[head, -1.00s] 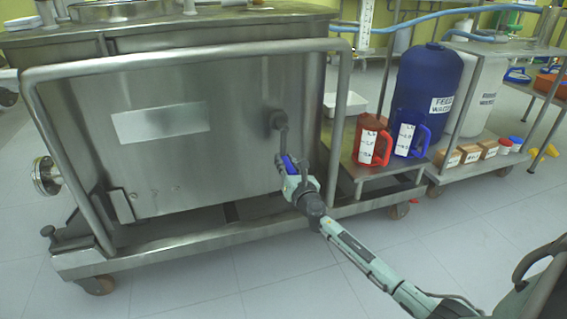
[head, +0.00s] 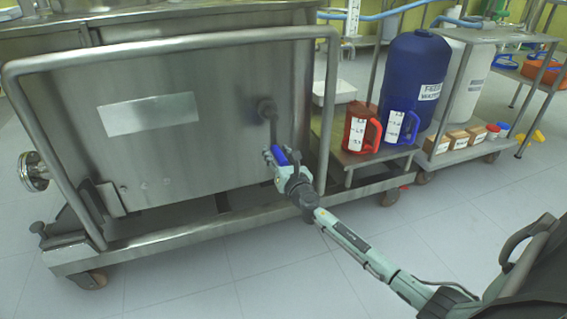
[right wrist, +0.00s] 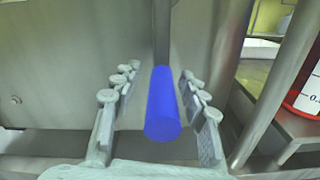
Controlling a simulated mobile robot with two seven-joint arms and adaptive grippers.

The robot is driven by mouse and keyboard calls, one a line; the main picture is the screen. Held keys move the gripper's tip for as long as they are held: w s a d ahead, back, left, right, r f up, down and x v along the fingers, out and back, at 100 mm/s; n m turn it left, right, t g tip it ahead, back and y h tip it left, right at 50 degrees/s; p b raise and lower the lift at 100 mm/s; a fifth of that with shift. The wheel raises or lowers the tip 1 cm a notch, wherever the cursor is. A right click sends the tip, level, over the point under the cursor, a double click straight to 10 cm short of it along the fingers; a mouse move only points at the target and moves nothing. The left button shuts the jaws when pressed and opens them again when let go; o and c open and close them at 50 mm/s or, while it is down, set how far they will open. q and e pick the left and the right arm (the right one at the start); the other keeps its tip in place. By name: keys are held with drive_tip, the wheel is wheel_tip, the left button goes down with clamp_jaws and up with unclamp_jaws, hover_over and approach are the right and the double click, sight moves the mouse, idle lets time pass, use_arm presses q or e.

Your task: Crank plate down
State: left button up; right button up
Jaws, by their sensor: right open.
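The crank (head: 269,122) is a dark arm that hangs down from a hub on the front of the steel tank. Its blue handle (head: 280,155) is at the lower end. My right gripper (head: 279,160) is at the blue handle. In the right wrist view the blue handle (right wrist: 162,104) lies between the two open fingers of the gripper (right wrist: 160,110), with a gap visible on each side. The crank arm (right wrist: 162,35) runs upward behind the handle. My left gripper is not in view. I see no part clearly identifiable as the plate.
A steel tube frame (head: 325,110) borders the tank front, close to the right of my gripper. Red (head: 358,130) and blue (head: 399,128) jugs stand on a low shelf to the right, near a large blue drum (head: 412,70). The floor in front (head: 190,285) is clear.

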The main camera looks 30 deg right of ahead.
drive_tip(key=v, duration=1)
drive_tip(key=shift+s, duration=0.3)
